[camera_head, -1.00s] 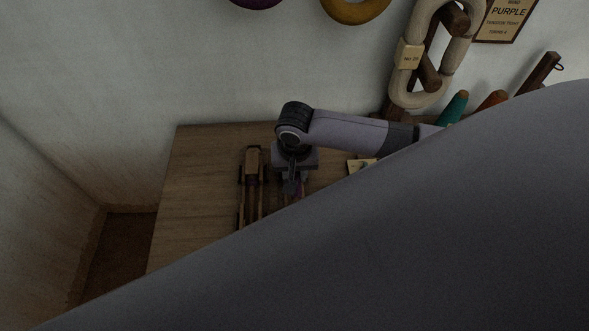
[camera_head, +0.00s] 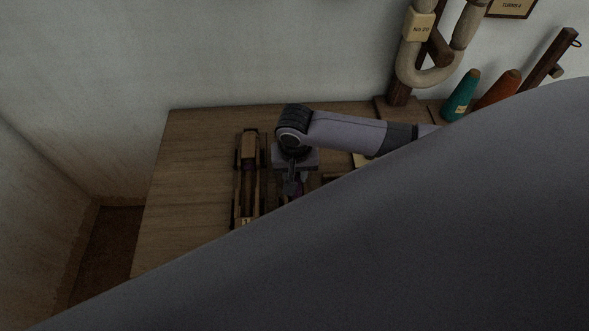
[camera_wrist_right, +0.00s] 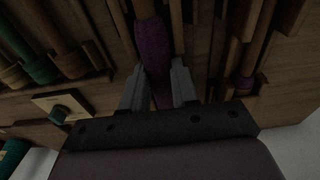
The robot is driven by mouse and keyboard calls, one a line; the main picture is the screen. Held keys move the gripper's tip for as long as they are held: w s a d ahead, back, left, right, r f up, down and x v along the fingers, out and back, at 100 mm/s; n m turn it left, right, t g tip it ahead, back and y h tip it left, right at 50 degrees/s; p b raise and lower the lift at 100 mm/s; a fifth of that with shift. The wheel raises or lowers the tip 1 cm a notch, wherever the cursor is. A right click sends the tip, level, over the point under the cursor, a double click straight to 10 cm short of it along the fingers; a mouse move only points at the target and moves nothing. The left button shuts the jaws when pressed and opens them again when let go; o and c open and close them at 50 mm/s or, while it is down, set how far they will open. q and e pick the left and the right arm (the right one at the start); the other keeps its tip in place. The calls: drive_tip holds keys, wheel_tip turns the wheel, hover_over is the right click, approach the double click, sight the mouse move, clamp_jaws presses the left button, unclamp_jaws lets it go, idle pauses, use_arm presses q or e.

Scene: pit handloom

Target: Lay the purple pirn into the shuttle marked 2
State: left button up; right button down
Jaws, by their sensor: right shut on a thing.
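In the right wrist view the purple pirn (camera_wrist_right: 152,45) lies between the two fingers of my right gripper (camera_wrist_right: 159,88), which is shut on it. Wooden rails of a shuttle (camera_wrist_right: 124,28) run along both sides of the pirn; I cannot tell whether the pirn rests inside or hangs just above. No number is readable on this shuttle. In the head view my right gripper (camera_head: 292,188) points down at the table, just right of another wooden shuttle (camera_head: 247,180) with a small pale label. My left gripper is not in view.
Green (camera_wrist_right: 42,68) and brown pirns lie at the left, near a pale plate (camera_wrist_right: 62,108). Teal (camera_head: 461,95) and orange cones stand behind. The table's left part (camera_head: 190,170) is clear.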

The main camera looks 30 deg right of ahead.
idle(0.4)
drive_tip(key=c, duration=0.8)
unclamp_jaws()
wheel_tip(320, 180, up, 6)
drive_tip(key=p, duration=0.7)
drive_tip(key=shift+r+p, duration=0.35)
drive_tip(key=shift+r, duration=0.6)
drive_tip(key=shift+a, duration=0.1)
